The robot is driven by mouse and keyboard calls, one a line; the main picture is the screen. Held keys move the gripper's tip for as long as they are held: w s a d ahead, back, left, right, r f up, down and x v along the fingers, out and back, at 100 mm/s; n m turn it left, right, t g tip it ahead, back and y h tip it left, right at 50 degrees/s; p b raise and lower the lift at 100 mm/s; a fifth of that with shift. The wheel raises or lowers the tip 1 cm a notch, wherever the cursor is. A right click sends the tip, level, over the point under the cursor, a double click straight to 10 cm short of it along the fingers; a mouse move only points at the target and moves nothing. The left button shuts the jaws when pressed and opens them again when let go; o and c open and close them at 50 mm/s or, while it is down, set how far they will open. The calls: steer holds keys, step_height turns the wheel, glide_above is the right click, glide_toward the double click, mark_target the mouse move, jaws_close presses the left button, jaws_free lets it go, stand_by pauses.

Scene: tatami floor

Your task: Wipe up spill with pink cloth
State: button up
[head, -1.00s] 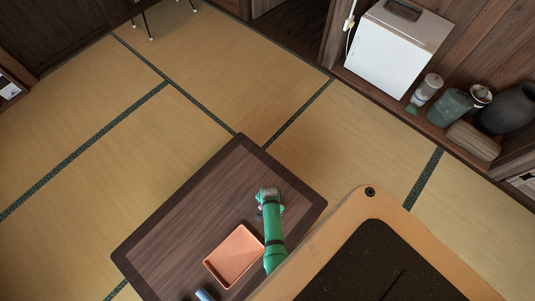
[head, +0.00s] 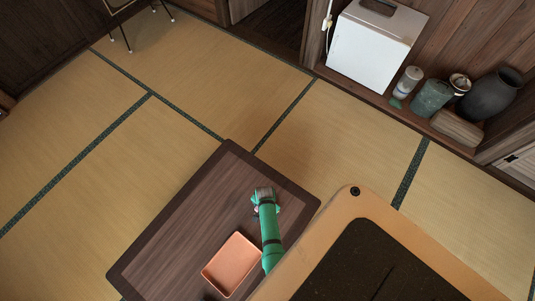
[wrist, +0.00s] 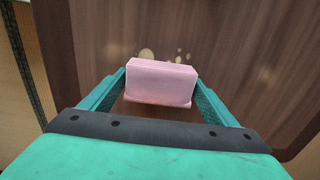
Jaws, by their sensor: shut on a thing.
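A pink cloth (wrist: 160,82), folded into a thick block, is held between the two green fingers of my gripper (head: 265,198) in the wrist view. My gripper is shut on it, over the dark wooden low table (head: 190,222). In the wrist view several small pale spots of the spill (wrist: 147,54) lie on the wood just beyond the cloth, with a fainter one to the right. The cloth's lower edge is close to the tabletop; I cannot tell whether it touches. The head view shows the spill too poorly to make out.
An empty orange tray (head: 232,262) lies on the table left of my arm. Tatami floor (head: 110,190) is clear around the table. A white cabinet (head: 374,46), a green pot (head: 432,98) and a dark jar (head: 490,95) stand along the back right wall.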

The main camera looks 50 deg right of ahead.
steer(key=shift+s+a, duration=0.15)
steer(key=shift+a, duration=1.05)
steer(key=shift+s+a, duration=0.15)
steer(key=shift+a, duration=1)
step_height(320, 180, up, 8)
steer(key=shift+r, duration=0.15)
steer(key=shift+d, duration=0.1)
